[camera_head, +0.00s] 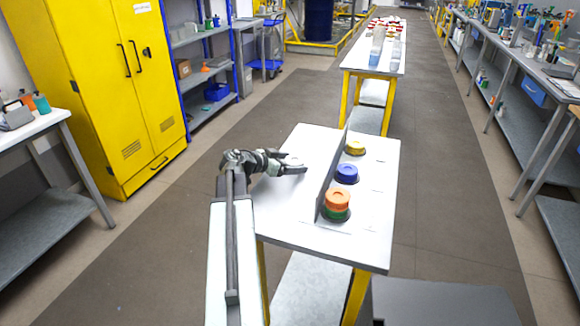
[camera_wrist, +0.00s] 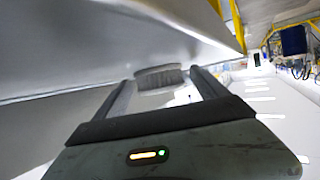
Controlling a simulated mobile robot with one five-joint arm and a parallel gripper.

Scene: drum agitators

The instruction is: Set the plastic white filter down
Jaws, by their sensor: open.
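The white filter (camera_wrist: 159,76) shows in the wrist view as a round, ribbed, pale grey-white piece at the fingertips. My gripper (camera_wrist: 163,84) is open, with one finger on either side of it; whether either finger touches it I cannot tell. In the head view my gripper (camera_head: 296,165) is low over the left part of the white table (camera_head: 300,143), left of the upright grey panel. A small whitish shape (camera_head: 292,158) at the fingers there looks like the filter. Whether its underside rests on the tabletop is hidden.
The upright grey panel (camera_head: 331,172) divides the table. To its right stand a yellow cap (camera_head: 355,148), a blue cap (camera_head: 347,174) and an orange cap (camera_head: 337,200) on a green one (camera_head: 336,214). The tabletop's front left is clear. A yellow cabinet (camera_head: 110,90) stands at left.

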